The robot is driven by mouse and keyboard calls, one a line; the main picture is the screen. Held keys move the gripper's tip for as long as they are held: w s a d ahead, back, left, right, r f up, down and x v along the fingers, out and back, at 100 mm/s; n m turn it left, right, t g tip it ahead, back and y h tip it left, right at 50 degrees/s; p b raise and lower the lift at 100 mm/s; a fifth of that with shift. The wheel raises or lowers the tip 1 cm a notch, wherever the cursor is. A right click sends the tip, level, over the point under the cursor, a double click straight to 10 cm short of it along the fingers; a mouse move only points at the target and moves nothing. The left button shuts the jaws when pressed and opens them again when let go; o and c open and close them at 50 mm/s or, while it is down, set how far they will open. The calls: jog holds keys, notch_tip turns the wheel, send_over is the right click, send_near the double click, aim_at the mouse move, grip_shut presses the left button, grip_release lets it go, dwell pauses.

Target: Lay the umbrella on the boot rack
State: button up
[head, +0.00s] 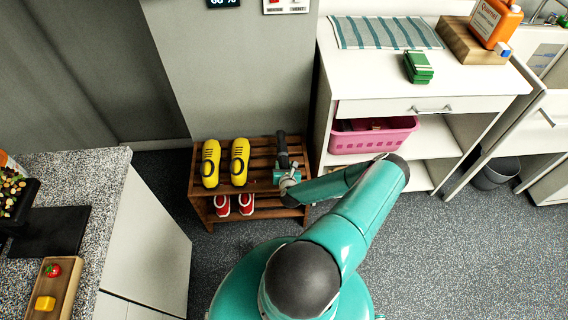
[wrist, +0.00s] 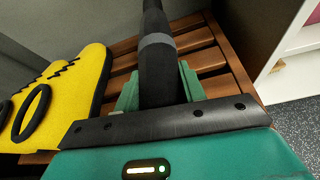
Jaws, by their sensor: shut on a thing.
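The umbrella (head: 282,146) is a dark folded one with a grey band. In the wrist view the umbrella (wrist: 157,55) runs away from me between the jaws, over the rack's slats. My gripper (head: 281,176) is shut on it; the gripper also shows in the wrist view (wrist: 157,92). The boot rack (head: 262,160) is brown slatted wood with two levels, and in the wrist view its top slats (wrist: 205,58) lie under and beside the umbrella. I cannot tell whether the umbrella touches the slats. Its near end is hidden by my gripper.
Yellow shoes (head: 240,162) stand on the top level, left of the umbrella; one is close to my gripper in the wrist view (wrist: 60,95). Red shoes (head: 222,205) are on the lower level. A white cabinet (head: 325,110) with a pink basket (head: 375,140) stands close on the right.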

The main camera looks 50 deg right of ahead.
jog(key=shift+f, duration=1.9)
jog(key=o, duration=1.3)
jog(key=shift+c, duration=0.2)
jog(key=v, duration=1.3)
jog(key=shift+s+a+r, duration=0.15)
jog(key=shift+s+a, duration=0.1)
jog(key=shift+s, duration=0.05)
